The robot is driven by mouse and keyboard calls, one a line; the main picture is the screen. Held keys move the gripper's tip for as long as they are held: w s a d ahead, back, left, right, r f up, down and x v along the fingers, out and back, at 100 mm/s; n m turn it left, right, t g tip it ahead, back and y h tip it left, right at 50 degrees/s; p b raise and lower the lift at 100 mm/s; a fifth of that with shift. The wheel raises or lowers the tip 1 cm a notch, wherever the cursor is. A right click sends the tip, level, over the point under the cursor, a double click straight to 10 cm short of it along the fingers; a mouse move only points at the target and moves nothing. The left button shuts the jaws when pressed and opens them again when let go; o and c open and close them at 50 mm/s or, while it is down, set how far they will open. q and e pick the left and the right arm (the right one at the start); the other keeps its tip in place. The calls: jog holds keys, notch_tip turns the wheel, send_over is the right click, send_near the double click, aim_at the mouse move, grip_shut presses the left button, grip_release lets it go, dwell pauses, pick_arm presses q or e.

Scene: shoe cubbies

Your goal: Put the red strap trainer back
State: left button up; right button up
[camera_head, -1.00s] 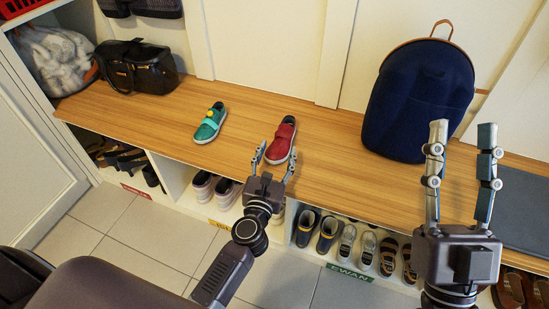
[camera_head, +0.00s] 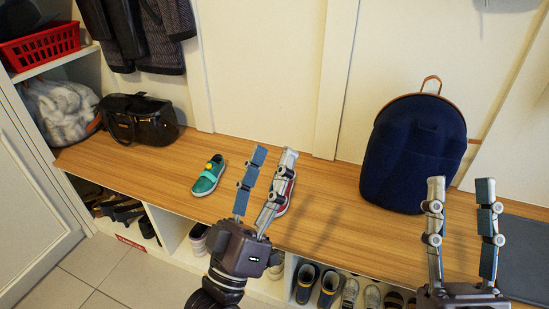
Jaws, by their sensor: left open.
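The red strap trainer (camera_head: 287,190) lies on the wooden bench top (camera_head: 330,215), partly hidden behind a finger of my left gripper. My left gripper (camera_head: 273,152) is open, with its fingers pointing up in front of the trainer. I cannot tell whether it touches the shoe. A teal shoe with a yellow spot (camera_head: 207,177) sits to the left on the bench. My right gripper (camera_head: 460,182) has its fingers apart and is empty, at the right in front of the bench. The cubbies below the bench hold several shoes, partly hidden by my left arm.
A navy backpack (camera_head: 412,150) stands on the bench at the right. A black handbag (camera_head: 139,119) sits at the left end, near a red basket (camera_head: 40,46) on a shelf. A grey mat (camera_head: 526,255) lies at the far right. Bench between shoe and backpack is clear.

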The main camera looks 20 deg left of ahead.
pick_arm(q)
jog(key=s+d+r+m+h, duration=0.2)
jog(key=s+r+m+h, duration=0.1)
jog(key=m, duration=0.5)
jog(key=shift+s+r+h, duration=0.4)
jog(key=shift+r+h, duration=0.2)
